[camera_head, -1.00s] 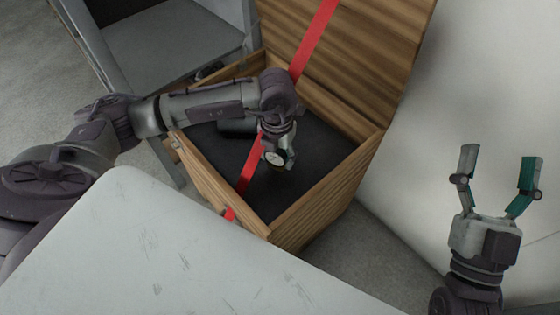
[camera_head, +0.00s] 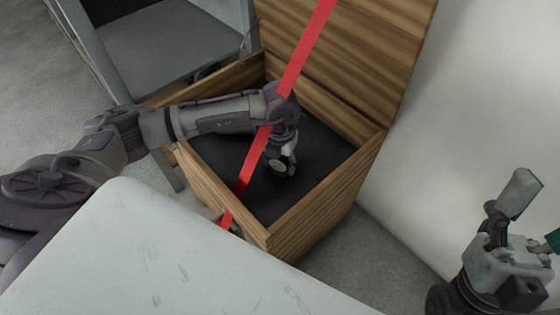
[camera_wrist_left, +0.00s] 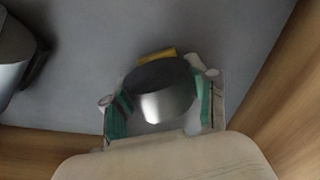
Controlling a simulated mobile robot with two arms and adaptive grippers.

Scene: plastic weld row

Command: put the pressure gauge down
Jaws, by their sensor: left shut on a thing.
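The pressure gauge (camera_head: 278,168) is small and partly hidden in my left gripper (camera_head: 283,163), inside the open wooden box (camera_head: 320,200). In the left wrist view the gauge (camera_wrist_left: 162,88) is a dark, shiny round body between the green-padded fingers of my left gripper (camera_wrist_left: 160,110), which are shut on it. The dark box floor (camera_wrist_left: 85,75) lies beyond it; I cannot tell whether the gauge touches it. My right gripper (camera_head: 537,215) is open and empty at the right edge of the head view.
The raised lid (camera_head: 345,55) stands behind. A dark rounded object (camera_wrist_left: 15,50) lies left in the wrist view. A white table (camera_head: 150,250) is in front; a grey cabinet (camera_head: 180,50) behind.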

